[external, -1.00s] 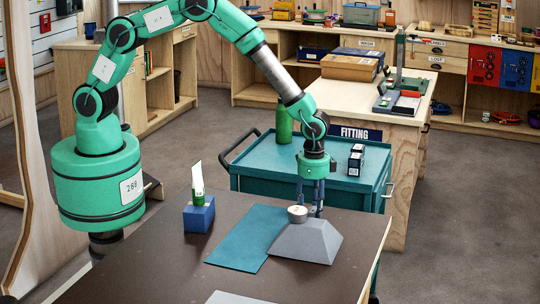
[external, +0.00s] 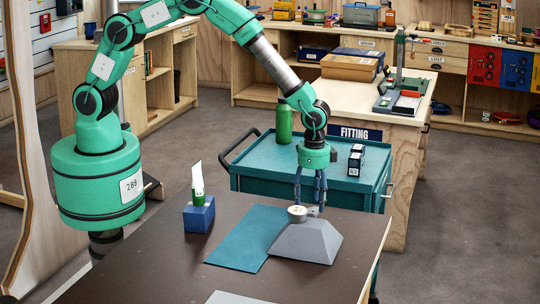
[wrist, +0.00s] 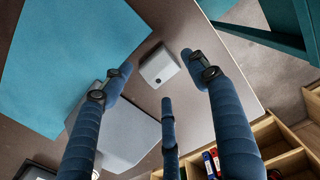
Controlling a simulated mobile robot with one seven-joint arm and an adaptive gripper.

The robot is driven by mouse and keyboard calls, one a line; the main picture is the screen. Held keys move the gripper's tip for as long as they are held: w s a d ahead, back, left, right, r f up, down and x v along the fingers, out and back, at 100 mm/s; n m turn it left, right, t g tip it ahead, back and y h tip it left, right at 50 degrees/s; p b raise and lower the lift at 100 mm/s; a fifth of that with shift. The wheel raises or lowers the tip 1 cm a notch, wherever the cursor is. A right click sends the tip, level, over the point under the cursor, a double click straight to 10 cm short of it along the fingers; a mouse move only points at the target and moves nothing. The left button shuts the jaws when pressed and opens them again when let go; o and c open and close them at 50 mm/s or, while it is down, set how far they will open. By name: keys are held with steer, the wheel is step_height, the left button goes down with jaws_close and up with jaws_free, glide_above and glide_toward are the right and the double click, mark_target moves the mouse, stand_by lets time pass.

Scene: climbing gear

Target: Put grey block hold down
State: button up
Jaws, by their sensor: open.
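The grey block hold (wrist: 159,67), a small pale grey block with a dark bolt hole, rests on the brown tabletop. In the external view it shows only partly (external: 313,211), behind the large grey sloped volume (external: 306,243). My gripper (external: 310,206) is above and around that spot, fingers pointing down. In the wrist view my gripper (wrist: 165,85) has its blue fingers spread, and the block lies beyond their tips with nothing held. The volume also shows in the wrist view (wrist: 130,135), partly covered by a finger.
A teal mat (external: 245,238) lies left of the volume. A blue block holding a green-and-white item (external: 199,215) stands farther left. A teal cart (external: 270,165) with a green bottle (external: 284,122) stands behind the table.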

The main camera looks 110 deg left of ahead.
step_height(320, 180, up, 9)
steer(key=p, duration=0.1)
steer(key=shift+f, duration=0.15)
stand_by(0.8)
step_height(320, 180, up, 16)
steer(key=r+t, duration=0.1)
glide_above(312, 209)
steer(key=s+d, duration=0.3)
steer(key=s, duration=0.3)
steer(key=s+d+r+t, duration=0.2)
steer(key=s+d+r, duration=0.1)
steer(key=s+r, duration=0.75)
steer(key=s+d+r+t, duration=0.1)
steer(key=s+r, duration=0.1)
steer(key=s, duration=0.7)
steer(key=s+d+r+t, duration=0.1)
steer(key=s+r, duration=0.2)
steer(key=s, duration=0.7)
steer(key=s+d+r, duration=0.2)
steer(key=s+r, duration=0.1)
steer(key=s, duration=0.6)
steer(key=shift+s+r+t, duration=0.25)
steer(key=shift+s+t, duration=0.05)
steer(key=shift+t, duration=0.1)
steer(key=shift+d+f, duration=0.1)
